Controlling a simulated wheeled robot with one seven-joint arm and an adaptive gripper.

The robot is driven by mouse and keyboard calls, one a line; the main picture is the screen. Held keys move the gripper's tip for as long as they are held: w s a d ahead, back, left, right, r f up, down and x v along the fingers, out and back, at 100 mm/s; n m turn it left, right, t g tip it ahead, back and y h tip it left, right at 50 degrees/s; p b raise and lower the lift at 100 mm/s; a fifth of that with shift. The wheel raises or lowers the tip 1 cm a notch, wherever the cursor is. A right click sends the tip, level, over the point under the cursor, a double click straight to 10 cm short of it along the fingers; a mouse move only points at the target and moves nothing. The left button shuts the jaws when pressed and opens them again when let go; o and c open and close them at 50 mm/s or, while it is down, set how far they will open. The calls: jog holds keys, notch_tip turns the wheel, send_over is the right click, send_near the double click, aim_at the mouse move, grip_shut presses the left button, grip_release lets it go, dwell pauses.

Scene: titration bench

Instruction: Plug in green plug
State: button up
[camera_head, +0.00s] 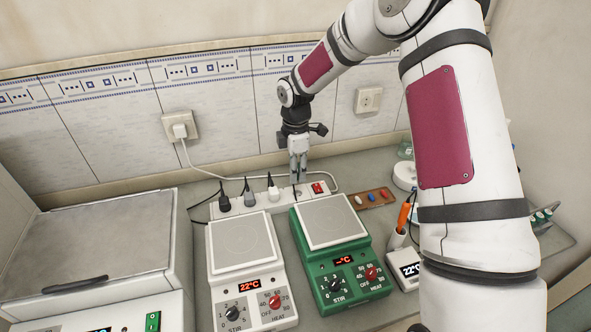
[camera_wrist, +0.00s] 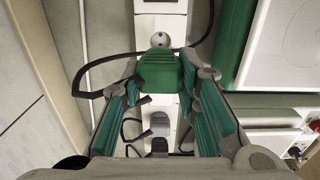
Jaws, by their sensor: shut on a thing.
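The green plug (camera_wrist: 158,72) is between the fingertips of my gripper (camera_wrist: 160,82) in the wrist view, with a black cord looping off to the left. My gripper (camera_head: 298,176) is shut on it and points down over the right part of the white power strip (camera_head: 258,203). The strip also shows in the wrist view (camera_wrist: 160,22), under the plug. The plug is not distinguishable in the head view. Whether its pins are in a socket cannot be told. The green hotplate stirrer (camera_head: 335,262) stands in front of the strip; its display reads "-°C".
A black plug (camera_head: 224,202), a grey plug (camera_head: 249,196) and a white plug (camera_head: 273,192) sit in the strip left of my gripper. A red switch (camera_head: 318,188) is at its right end. A white stirrer (camera_head: 243,285) stands beside the green one. The tiled wall is close behind.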

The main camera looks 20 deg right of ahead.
jog(key=shift+f+b, duration=0.5)
jog(key=shift+f, duration=2.4)
jog(key=shift+f+b, duration=0.4)
jog(key=shift+f, duration=0.2)
dwell(0.7)
jog(key=o, duration=1.1)
notch_tip(320, 180, up, 12)
jog(key=shift+s, duration=0.15)
jog(key=shift+r+p, duration=1.3)
jog(key=shift+r, duration=6.2)
